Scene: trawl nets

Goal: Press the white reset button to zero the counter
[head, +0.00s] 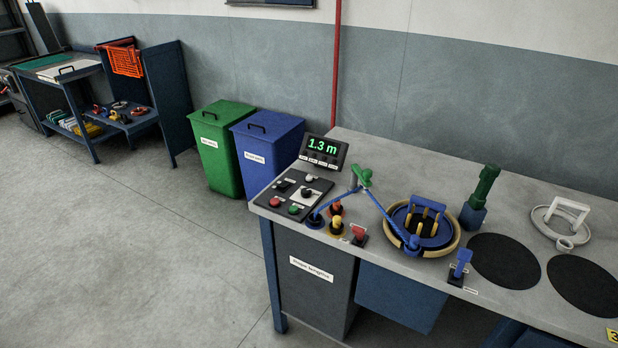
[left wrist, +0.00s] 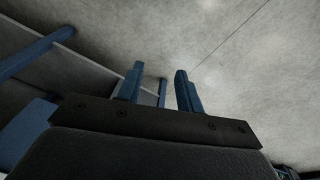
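The counter (head: 323,152) is a dark display at the back left of the bench and reads 1.3 m in green. In front of it lies a dark control panel (head: 290,193). The small white button (head: 309,178) is near the panel's back right, with nothing covering it. My left gripper (left wrist: 160,88) shows in the left wrist view with its two blue fingers apart and nothing between them. Floor and blue bench legs are behind it. Neither gripper shows in the head view.
The panel also has a red button (head: 275,202), a green button (head: 294,209) and a black knob (head: 306,193). Blue rods with a green joint (head: 363,178) stand to its right, by a coil (head: 424,222). Green (head: 218,160) and blue (head: 262,150) bins stand left of the bench.

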